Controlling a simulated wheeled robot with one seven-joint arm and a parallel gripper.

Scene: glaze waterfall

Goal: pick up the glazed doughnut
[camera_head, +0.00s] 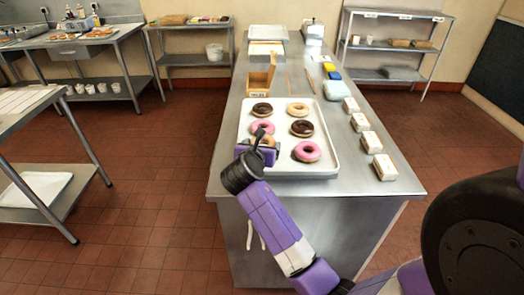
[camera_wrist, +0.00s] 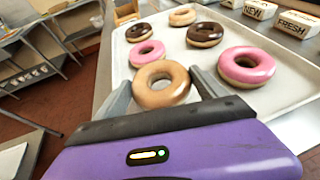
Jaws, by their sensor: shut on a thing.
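A glazed tan doughnut (camera_wrist: 160,99) sits between the two fingers of my gripper (camera_wrist: 163,90) in the wrist view. The fingers are shut on its sides. In the head view my gripper (camera_head: 260,150) is at the near left corner of the white tray (camera_head: 322,168), and the held doughnut (camera_head: 269,140) is partly hidden behind it. I cannot tell whether the doughnut still touches the tray. A second, paler glazed doughnut (camera_head: 298,109) lies at the back right of the tray; it also shows in the wrist view (camera_wrist: 182,17).
Two pink doughnuts (camera_head: 307,151) and two chocolate ones (camera_head: 301,128) lie on the tray around my gripper. Several small white boxes (camera_head: 372,142) line the right side of the steel table (camera_head: 352,183). A brown open box (camera_head: 260,80) stands behind the tray.

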